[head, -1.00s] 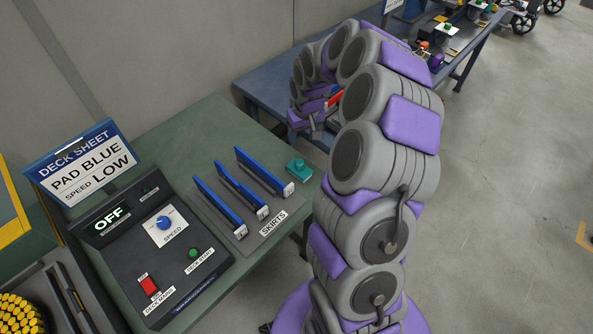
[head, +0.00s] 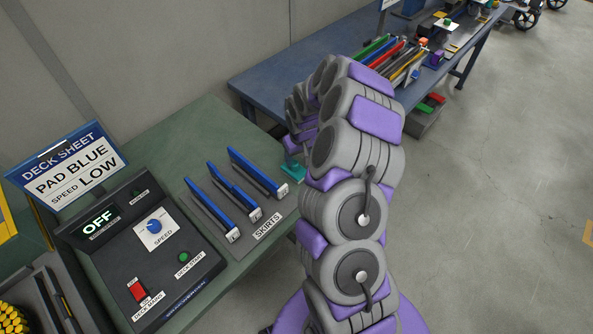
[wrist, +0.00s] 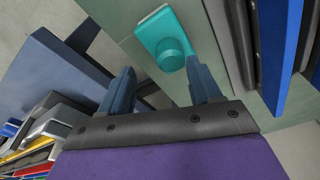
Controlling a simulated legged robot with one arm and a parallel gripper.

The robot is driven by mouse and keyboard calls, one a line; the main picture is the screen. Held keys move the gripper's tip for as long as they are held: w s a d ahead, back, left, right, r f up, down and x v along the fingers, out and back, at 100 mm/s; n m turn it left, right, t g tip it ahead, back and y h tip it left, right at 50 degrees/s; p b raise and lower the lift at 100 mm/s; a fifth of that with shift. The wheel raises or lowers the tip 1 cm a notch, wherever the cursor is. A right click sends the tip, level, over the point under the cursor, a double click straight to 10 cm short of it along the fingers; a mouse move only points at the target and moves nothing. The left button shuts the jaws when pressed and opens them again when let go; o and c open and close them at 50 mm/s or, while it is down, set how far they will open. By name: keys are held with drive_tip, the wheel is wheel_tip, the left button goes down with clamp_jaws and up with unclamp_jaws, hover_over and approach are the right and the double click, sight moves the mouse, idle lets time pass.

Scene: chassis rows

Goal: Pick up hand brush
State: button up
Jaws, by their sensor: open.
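The hand brush appears to be the teal block with a round knob (wrist: 158,30) on the green table, near its edge, in the wrist view. In the head view only part of the brush (head: 292,172) shows beside my arm. My gripper (wrist: 160,68) is open and empty in the wrist view. The brush lies just beyond its fingertips, with the knob closer to the right finger. I cannot tell the height of the fingers above the table. In the head view my gripper is mostly hidden behind my arm links.
Blue skirts (head: 236,190) stand in a grey rack beside the brush. A black control panel (head: 150,250) reading OFF and a deck sheet sign (head: 66,165) are further left. A blue bench (head: 262,88) with coloured bars stands behind. Open floor lies to the right.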

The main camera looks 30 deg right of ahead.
sight(293, 162)
drive_tip(key=f, duration=0.1)
drive_tip(key=a+f, duration=0.1)
drive_tip(key=f, duration=0.1)
drive_tip(key=shift+w+a+f+b, duration=0.2)
drive_tip(key=shift+a+f+b, duration=0.05)
drive_tip(key=shift+f+b, duration=0.15)
drive_tip(key=shift+a+r, duration=0.1)
drive_tip(key=shift+a, duration=0.3)
drive_tip(key=shift+d, duration=0.6)
drive_tip(key=c, duration=0.3)
drive_tip(key=shift+d, duration=0.25)
drive_tip(key=c, duration=0.3)
drive_tip(key=shift+a, duration=0.55)
clamp_jaws()
